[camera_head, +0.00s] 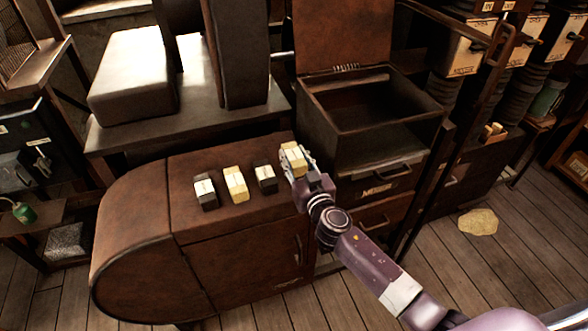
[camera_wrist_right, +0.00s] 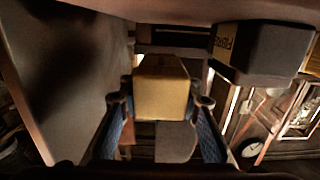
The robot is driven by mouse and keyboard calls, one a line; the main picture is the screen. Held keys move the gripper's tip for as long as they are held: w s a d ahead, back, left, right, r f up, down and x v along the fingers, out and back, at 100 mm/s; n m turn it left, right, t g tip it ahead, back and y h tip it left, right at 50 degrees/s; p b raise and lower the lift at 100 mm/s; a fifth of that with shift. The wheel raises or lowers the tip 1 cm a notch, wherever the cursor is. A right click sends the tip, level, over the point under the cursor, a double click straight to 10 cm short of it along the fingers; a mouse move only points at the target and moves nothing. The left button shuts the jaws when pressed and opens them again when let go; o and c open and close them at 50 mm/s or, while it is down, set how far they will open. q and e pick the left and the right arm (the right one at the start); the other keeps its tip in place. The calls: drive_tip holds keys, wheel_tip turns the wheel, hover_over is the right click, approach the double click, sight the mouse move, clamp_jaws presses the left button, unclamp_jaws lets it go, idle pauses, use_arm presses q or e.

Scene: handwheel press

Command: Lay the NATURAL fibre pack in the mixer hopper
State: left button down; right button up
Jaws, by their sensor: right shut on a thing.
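My right gripper (camera_head: 299,161) is shut on a pale yellow fibre pack (camera_head: 291,155) at the right end of the brown rounded cabinet top. In the right wrist view this pack (camera_wrist_right: 161,88) sits between the two fingers; I cannot read a NATURAL label on it. I cannot tell whether it touches the cabinet top. An open dark box with a raised brown lid, seemingly the hopper (camera_head: 390,133), stands just right of and behind the gripper. Its visible inside looks empty. My left gripper is not in view.
On the brown cabinet (camera_head: 230,226) stand a dark pack (camera_head: 205,198), a yellow pack (camera_head: 236,189) and another dark pack (camera_head: 265,180). A dark labelled pack (camera_wrist_right: 268,55) shows close beside the held one. The hopper's near rim and raised lid (camera_head: 343,35) bound its opening.

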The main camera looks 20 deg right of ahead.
drive_tip(key=shift+f+b, duration=0.95)
drive_tip(key=shift+f, duration=1.05)
drive_tip(key=shift+f, duration=0.15)
drive_tip(key=o, duration=1.2)
